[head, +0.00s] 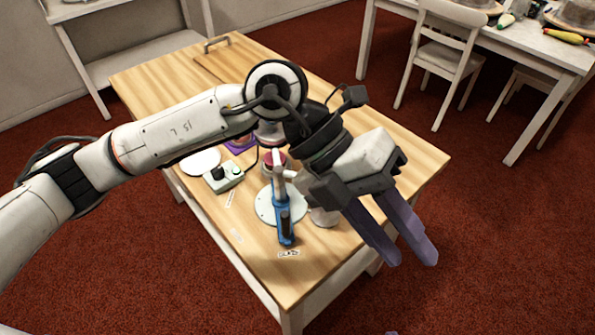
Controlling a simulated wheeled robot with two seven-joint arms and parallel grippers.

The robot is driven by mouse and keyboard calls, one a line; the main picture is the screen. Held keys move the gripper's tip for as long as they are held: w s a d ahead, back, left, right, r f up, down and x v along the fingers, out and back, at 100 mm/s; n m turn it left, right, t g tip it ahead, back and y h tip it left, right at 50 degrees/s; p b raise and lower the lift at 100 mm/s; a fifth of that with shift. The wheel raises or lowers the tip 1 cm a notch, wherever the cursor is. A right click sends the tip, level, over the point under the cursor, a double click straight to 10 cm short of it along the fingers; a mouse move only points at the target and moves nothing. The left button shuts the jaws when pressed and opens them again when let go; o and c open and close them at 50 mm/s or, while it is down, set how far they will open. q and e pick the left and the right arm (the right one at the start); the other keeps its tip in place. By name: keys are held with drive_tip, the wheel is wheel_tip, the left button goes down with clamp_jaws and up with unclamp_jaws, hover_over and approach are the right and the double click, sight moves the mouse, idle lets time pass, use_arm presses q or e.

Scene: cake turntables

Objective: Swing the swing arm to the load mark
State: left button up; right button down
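The swing arm (284,222) has a blue grip with a dark panel and points toward the table's near corner. It stands over a white round base plate (267,208) on the wooden table. A small label with dark marks (289,254) lies just beyond the grip's end; I cannot read whether it is the load mark. My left gripper (411,258) is to the right of the swing arm, apart from it. Its two purple fingers are spread, with nothing between them. My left arm and wrist hide part of the table behind. A small purple sliver at the bottom edge may be my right gripper.
A control box (223,177) with a dark knob and a white disc (201,162) sit left of the base plate. Faint pale labels (231,198) lie on the table. A white chair (442,60) and another table stand at the back right. The table's near left surface is clear.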

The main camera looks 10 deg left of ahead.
use_arm(q)
drive_tip(key=w+a+f+n+t+y, duration=0.1)
drive_tip(key=w+a+f+t+y, duration=0.25)
drive_tip(key=w+a+y, duration=0.5)
drive_tip(key=n, duration=0.1)
hover_over(285, 213)
drive_tip(key=shift+f+t+y, duration=0.25)
drive_tip(key=shift+f+y, duration=0.1)
drive_tip(key=shift+f, duration=0.05)
wheel_tip(285, 213, down, 8)
drive_tip(key=b, duration=0.3)
drive_tip(key=shift+f, duration=0.15)
drive_tip(key=shift+r, duration=0.25)
drive_tip(key=c, duration=0.8)
